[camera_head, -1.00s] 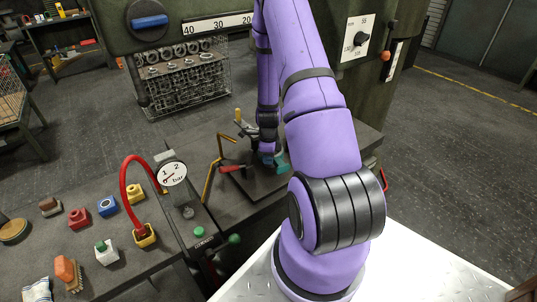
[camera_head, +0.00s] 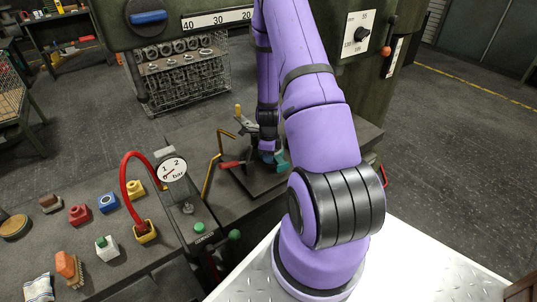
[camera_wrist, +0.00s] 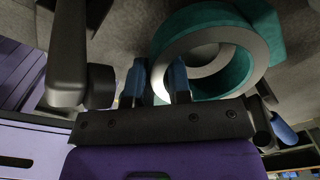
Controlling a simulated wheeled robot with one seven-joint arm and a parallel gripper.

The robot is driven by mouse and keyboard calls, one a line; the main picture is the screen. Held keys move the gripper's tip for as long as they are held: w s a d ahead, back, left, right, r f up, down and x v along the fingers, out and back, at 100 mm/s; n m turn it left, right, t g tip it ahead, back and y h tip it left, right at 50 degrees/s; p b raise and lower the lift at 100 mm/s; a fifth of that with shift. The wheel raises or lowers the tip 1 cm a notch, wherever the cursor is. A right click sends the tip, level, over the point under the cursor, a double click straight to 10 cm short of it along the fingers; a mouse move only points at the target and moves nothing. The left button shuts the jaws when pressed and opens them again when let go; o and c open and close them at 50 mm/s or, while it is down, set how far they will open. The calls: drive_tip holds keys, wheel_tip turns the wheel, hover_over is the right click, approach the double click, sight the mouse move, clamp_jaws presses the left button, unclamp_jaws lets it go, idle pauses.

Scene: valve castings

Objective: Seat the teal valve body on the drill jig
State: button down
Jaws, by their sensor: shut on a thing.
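The teal valve body (camera_head: 282,161) shows small in the head view, partly behind my purple arm. In the wrist view it is a large teal ring (camera_wrist: 262,62) with a grey inner face. My gripper (camera_head: 268,156) is shut on it; the blue fingertips (camera_wrist: 157,85) are at the ring's left side. The drill jig (camera_head: 262,186) is a dark plate with a red-handled clamp (camera_head: 232,164) on the machine table. The valve body is over or at the jig's far right part; I cannot tell whether it touches the jig.
A yellow bent bar (camera_head: 210,174) stands left of the jig. A wire rack (camera_head: 182,72) of metal rings stands behind.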

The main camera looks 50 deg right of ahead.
drive_tip(key=shift+f, duration=0.5)
idle(0.5)
drive_tip(key=c, duration=1)
unclamp_jaws()
wheel_tip(320, 180, up, 11)
drive_tip(key=shift+f, duration=0.1)
idle(0.4)
drive_tip(key=a+r+n+t, duration=0.1)
drive_tip(key=a+r+n, duration=0.65)
drive_tip(key=r, duration=0.45)
drive_tip(key=a+r+n+t, duration=0.2)
drive_tip(key=a+r+n, duration=0.5)
drive_tip(key=r, duration=0.5)
drive_tip(key=s+a+r+n, duration=0.4)
drive_tip(key=s+n, duration=0.1)
drive_tip(key=s+a+r+n+t, duration=0.1)
drive_tip(key=s+a+r+n, duration=0.3)
drive_tip(key=s+r+n, duration=0.1)
drive_tip(key=s+a+r+n+t, duration=0.1)
drive_tip(key=s+a+r+n, duration=0.3)
drive_tip(key=s+a+n, duration=0.1)
drive_tip(key=shift+s+r, duration=0.35)
drive_tip(key=shift+s, duration=0.5)
